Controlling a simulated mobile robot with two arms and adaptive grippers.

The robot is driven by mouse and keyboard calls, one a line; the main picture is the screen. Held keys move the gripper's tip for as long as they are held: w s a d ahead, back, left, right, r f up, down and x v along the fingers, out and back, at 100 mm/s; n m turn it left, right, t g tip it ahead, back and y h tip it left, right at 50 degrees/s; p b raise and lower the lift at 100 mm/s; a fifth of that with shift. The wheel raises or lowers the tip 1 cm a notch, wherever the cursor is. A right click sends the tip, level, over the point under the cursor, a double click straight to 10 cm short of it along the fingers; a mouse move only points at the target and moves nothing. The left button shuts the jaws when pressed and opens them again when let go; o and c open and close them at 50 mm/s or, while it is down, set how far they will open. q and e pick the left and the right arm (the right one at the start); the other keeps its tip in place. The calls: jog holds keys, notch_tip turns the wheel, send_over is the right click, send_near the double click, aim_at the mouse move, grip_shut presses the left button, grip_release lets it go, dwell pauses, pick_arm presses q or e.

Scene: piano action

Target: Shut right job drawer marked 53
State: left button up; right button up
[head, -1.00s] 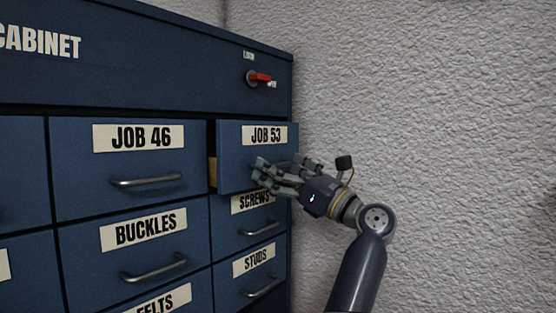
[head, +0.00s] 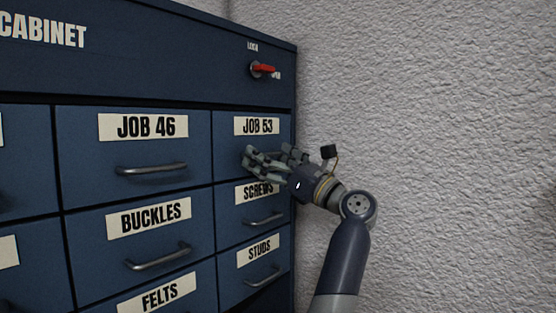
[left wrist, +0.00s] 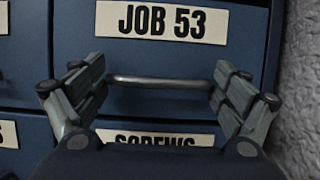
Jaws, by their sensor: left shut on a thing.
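The blue JOB 53 drawer (head: 229,150) is at the right end of the top drawer row and looks flush with its neighbours. In the left wrist view, the drawer front (left wrist: 160,52) shows its label above a metal bar handle (left wrist: 160,82). My left gripper (head: 262,160) is at the drawer front, its fingers at the handle. In the left wrist view, the fingers of this gripper (left wrist: 157,88) are on either end of the handle, shut on it lengthwise. In the head view the fingers hide the handle. My right gripper is not in view.
The JOB 46 drawer (head: 120,188) is to the left. The SCREWS drawer (head: 230,227) and STUDS drawer (head: 232,278) are below. A red lock lever (head: 263,69) is above on the cabinet. A rough grey wall (head: 450,120) stands to the right.

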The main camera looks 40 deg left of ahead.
pick_arm(q)
jog(key=shift+r, duration=0.3)
jog(key=o, duration=1.2)
jog(key=shift+w+a+f, duration=0.15)
jog(key=shift+a+f, duration=0.05)
jog(key=shift+a, duration=0.2)
jog(key=v, duration=1.2)
